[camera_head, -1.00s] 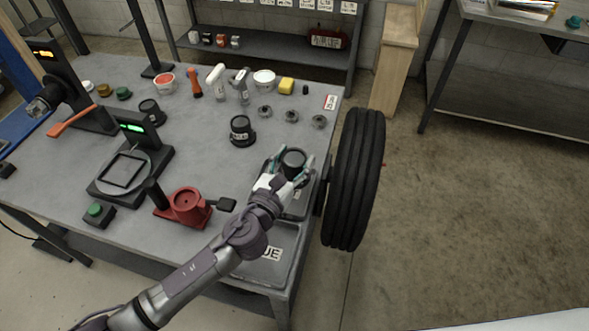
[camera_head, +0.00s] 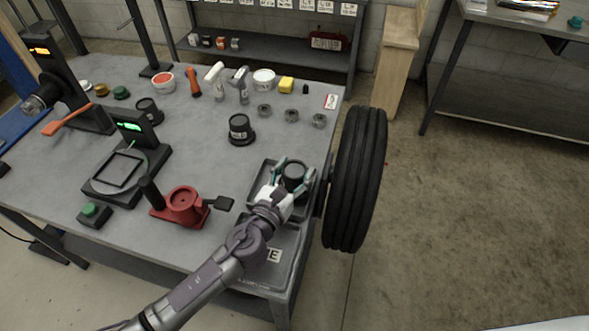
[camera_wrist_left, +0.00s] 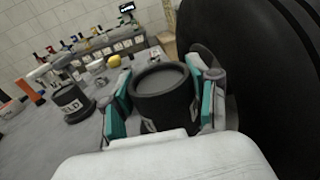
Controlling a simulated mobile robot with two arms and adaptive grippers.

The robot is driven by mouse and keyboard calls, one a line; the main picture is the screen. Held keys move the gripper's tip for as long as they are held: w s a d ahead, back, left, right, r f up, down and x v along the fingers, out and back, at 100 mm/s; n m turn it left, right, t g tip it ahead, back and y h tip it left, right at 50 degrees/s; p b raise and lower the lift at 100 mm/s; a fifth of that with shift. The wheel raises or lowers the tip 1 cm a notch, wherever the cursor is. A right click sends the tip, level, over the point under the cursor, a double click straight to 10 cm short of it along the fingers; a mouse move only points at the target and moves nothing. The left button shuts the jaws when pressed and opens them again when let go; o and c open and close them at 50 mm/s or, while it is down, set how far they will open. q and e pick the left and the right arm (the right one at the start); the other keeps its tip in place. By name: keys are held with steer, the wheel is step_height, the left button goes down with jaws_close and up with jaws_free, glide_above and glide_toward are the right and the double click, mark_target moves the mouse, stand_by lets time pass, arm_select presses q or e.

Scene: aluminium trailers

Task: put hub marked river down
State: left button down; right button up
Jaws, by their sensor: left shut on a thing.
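My left gripper (camera_head: 284,182) is shut on a dark cylindrical hub (camera_head: 294,176). It holds the hub over a grey tray (camera_head: 258,176) at the right edge of the workbench, beside the big black tyre. In the left wrist view the hub (camera_wrist_left: 163,92) sits upright between the teal finger pads. A pale label shows low on its side, but I cannot read it. Whether its base touches the tray is hidden. Two other black hubs stand on the bench, one in the middle (camera_head: 241,129) and one farther back (camera_head: 149,111). My right gripper is not in view.
The tyre (camera_head: 356,180) stands close to the right of the gripper. A second tray (camera_head: 282,270) with a partly hidden label lies at the front. A red fixture (camera_head: 184,206) with a black lever stands to the left. Bearings, spray bottles and tubs line the back.

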arm_select(q)
steer(key=shift+r, duration=0.15)
steer(key=shift+c, duration=1.4)
jaws_free()
steer(key=shift+r+p, duration=0.25)
steer(key=shift+p, duration=0.15)
steer(key=shift+s+r+p, duration=0.1)
steer(key=shift+r+p, duration=0.3)
steer(key=shift+r, duration=0.05)
steer(key=v, duration=0.3)
steer(key=b+v, duration=0.1)
steer(key=v, duration=0.3)
steer(key=b+v, duration=0.1)
steer(key=v, duration=0.2)
steer(key=shift+s+a+f, duration=0.15)
steer(key=shift+s+f, duration=0.05)
steer(key=shift+f, duration=0.2)
steer(key=shift+s+a+r, duration=0.15)
steer(key=shift+s+a, duration=0.2)
steer(key=shift+s, duration=0.3)
